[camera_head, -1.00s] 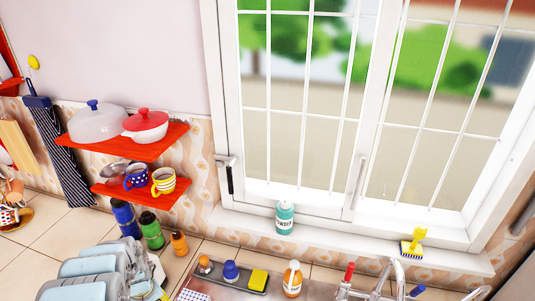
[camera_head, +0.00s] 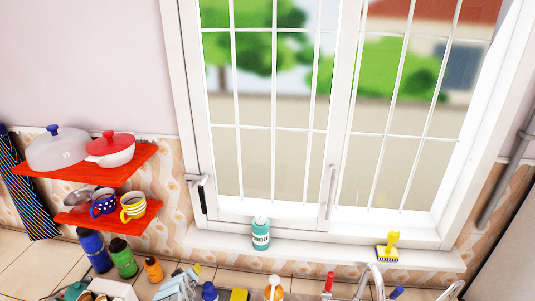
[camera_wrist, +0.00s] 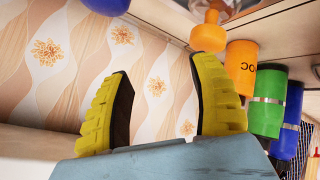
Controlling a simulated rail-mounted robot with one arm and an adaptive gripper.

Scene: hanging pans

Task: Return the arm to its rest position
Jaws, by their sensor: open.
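My gripper (camera_wrist: 160,85) shows in the wrist view with two yellow ridged fingers spread apart. Nothing is between them; the patterned wall shows in the gap. In the head view, a light blue part with a yellow tip (camera_head: 182,281) at the bottom edge looks like my gripper. It is in front of the counter, left of a blue-topped item (camera_head: 209,291). Most of my arm is outside the head view.
In the wrist view an orange jar (camera_wrist: 241,66), a green jar (camera_wrist: 267,98) and a blue jar (camera_wrist: 287,122) stand right of the fingers. Red shelves (camera_head: 135,168) hold pans and mugs. A window (camera_head: 290,110) fills the middle. A teal bottle (camera_head: 261,233) stands on the sill.

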